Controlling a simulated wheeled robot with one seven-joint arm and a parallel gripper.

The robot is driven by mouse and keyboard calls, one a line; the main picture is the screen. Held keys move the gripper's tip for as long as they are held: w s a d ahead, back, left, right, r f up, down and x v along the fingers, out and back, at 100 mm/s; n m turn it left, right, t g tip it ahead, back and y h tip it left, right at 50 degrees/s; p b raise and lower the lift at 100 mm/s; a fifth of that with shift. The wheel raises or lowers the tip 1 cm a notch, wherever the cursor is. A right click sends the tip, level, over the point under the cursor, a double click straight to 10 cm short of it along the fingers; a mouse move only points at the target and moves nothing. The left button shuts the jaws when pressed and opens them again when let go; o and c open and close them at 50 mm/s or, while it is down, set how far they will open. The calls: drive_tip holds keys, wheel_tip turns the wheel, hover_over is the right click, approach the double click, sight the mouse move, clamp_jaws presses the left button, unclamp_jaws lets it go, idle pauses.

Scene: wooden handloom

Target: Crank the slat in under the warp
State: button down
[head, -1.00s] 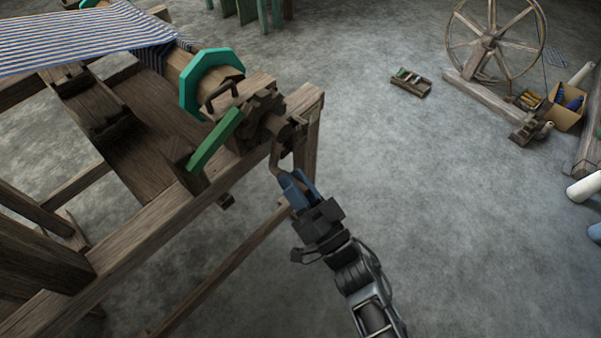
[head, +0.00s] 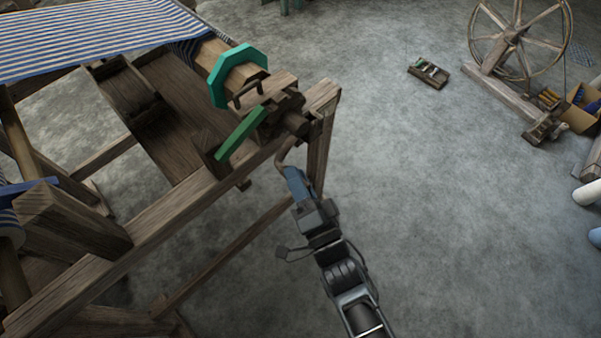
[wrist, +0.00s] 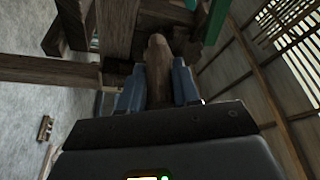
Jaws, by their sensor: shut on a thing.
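The striped blue and white warp (head: 110,38) stretches across the upper left of the loom in the head view. A teal octagonal end disc (head: 238,76) sits on the wooden beam beside it. A green slat (head: 241,134) lies tilted below the disc, near a wooden block. The wooden crank (head: 285,150) hangs from the shaft at the loom's corner post. My gripper (head: 294,177) is shut on the crank's handle. In the wrist view the handle (wrist: 158,75) stands between the two blue fingers. The slat's far side is hidden.
The loom's long side rail (head: 150,230) runs down left of my arm. A spinning wheel (head: 515,40), a small wooden tray (head: 429,73) and a cardboard box (head: 583,115) stand on the floor at right. The floor between is clear.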

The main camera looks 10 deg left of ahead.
drive_tip(key=shift+s+a+r+m+g+h+p, duration=0.15)
drive_tip(key=shift+s+a+r+m+h+p, duration=0.1)
drive_tip(key=shift+r+m+p, duration=0.35)
drive_tip(key=shift+s+a+r+m+g+h+p, duration=0.15)
drive_tip(key=shift+s+r+m+p, duration=0.15)
drive_tip(key=shift+m+p, duration=0.45)
drive_tip(key=shift+s+a+r+m+g+h+p, duration=0.1)
drive_tip(key=shift+r+m+h+p, duration=0.05)
drive_tip(key=shift+r+m+p, duration=0.45)
drive_tip(key=shift+s+a+r+m+g+h+p, duration=0.15)
drive_tip(key=shift+r+m+p, duration=0.15)
drive_tip(key=shift+r+p, duration=0.35)
drive_tip(key=shift+s+a+r+m+g+h+p, duration=0.1)
drive_tip(key=shift+r+m+p, duration=0.35)
drive_tip(key=shift+r, duration=0.4)
drive_tip(key=shift+w+r, duration=0.1)
drive_tip(key=shift+r, duration=0.2)
drive_tip(key=c, duration=0.9)
unclamp_jaws()
drive_tip(key=shift+f, duration=0.1)
drive_tip(key=shift+d+f, duration=0.1)
